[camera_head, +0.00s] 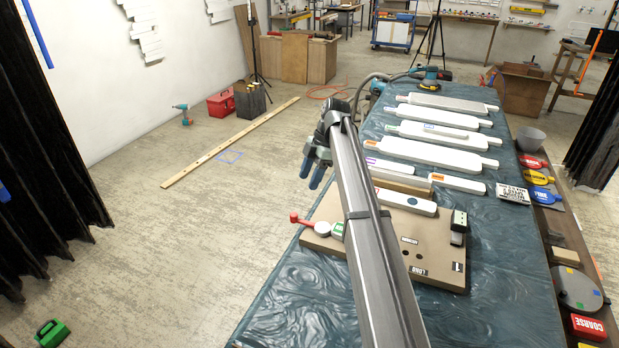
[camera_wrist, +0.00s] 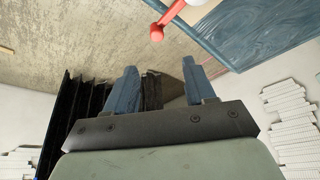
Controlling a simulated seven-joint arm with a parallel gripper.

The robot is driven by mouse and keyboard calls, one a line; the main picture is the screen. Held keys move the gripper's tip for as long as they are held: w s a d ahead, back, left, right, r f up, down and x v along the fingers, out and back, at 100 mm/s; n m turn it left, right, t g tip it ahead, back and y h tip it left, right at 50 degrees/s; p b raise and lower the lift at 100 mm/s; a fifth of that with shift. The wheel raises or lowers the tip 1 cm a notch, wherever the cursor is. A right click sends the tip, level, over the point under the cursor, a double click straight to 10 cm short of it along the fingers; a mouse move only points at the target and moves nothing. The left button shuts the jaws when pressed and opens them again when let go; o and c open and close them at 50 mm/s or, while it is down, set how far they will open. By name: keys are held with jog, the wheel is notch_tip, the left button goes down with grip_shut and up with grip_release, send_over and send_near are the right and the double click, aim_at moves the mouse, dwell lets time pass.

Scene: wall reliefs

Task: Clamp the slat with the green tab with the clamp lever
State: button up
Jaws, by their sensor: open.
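My gripper (camera_head: 313,170) is open and empty, with blue fingers, above the left edge of the table. Its spread fingers also show in the wrist view (camera_wrist: 161,85). The clamp lever (camera_head: 303,220), red with a ball end, juts from the left edge of a tan board (camera_head: 335,252); it also shows at the top of the wrist view (camera_wrist: 172,14). A white slat with what looks like a green tab (camera_head: 408,130) lies among the slats beyond the board. Another white slat (camera_head: 408,201) lies on the board. My arm hides the board's middle.
Several white slats, including one with an orange tab (camera_head: 458,183), lie on the blue table cover (camera_head: 480,270). A black-and-white block (camera_head: 458,226) stands at the board's right. Paddles, a bowl (camera_head: 530,139) and a grey disc (camera_head: 578,289) line the right side.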

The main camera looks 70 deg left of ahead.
jog(key=shift+c, duration=1.3)
jog(key=shift+w+a+m, duration=0.1)
jog(key=shift+m, duration=0.5)
jog(key=shift+c, duration=0.9)
jog(key=m, duration=0.2)
jog(key=w+m, duration=0.1)
jog(key=m, duration=0.1)
jog(key=a+f+m, duration=0.1)
jog(key=m, duration=0.1)
jog(key=shift+w+m, duration=0.15)
jog(key=shift+m, duration=0.15)
grip_shut()
jog(key=w+m, duration=0.1)
jog(key=m, duration=0.7)
jog(key=w+a+f+m, duration=0.1)
jog(key=m, duration=0.8)
jog(key=w+a+m+h, duration=0.1)
jog(key=m, duration=0.7)
jog(key=shift+w+a+f+m, duration=0.25)
jog(key=shift+w+f+m, duration=0.05)
jog(key=shift+w, duration=0.1)
